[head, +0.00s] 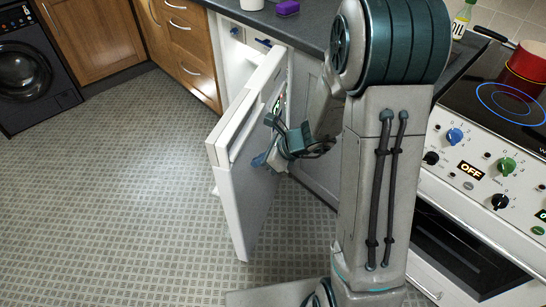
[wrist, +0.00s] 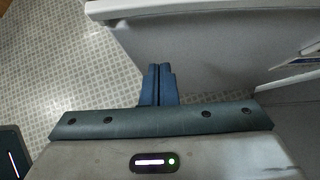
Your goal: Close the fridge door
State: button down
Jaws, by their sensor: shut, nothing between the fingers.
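The fridge door (head: 240,205) is white and stands open, swung out from under the counter into the room. Its free edge points toward the lower left in the head view. The open fridge (head: 236,40) shows pale behind it, with its inside mostly hidden by the door. My gripper (head: 260,160) is beside the right-hand face of the door, near its upper part. Whether it touches the door cannot be told. In the wrist view the blue fingers (wrist: 157,85) are together and empty, with a pale panel (wrist: 205,45) just beyond them.
Wooden cabinets (head: 185,45) and a black washing machine (head: 28,65) stand at the left and back. A cooker (head: 480,180) with a red pot (head: 527,62) is at the right. A purple sponge (head: 287,8) lies on the counter. The tiled floor (head: 110,190) at left is clear.

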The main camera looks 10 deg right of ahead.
aim_at(239, 160)
jog(key=shift+w+a+r, duration=0.1)
jog(key=shift+w+a, duration=0.35)
jog(key=shift+a, duration=0.35)
jog(key=shift+w+a+r, duration=0.1)
jog(key=shift+w+a, duration=0.3)
jog(key=shift+a, duration=0.4)
jog(key=shift+w+a, duration=0.1)
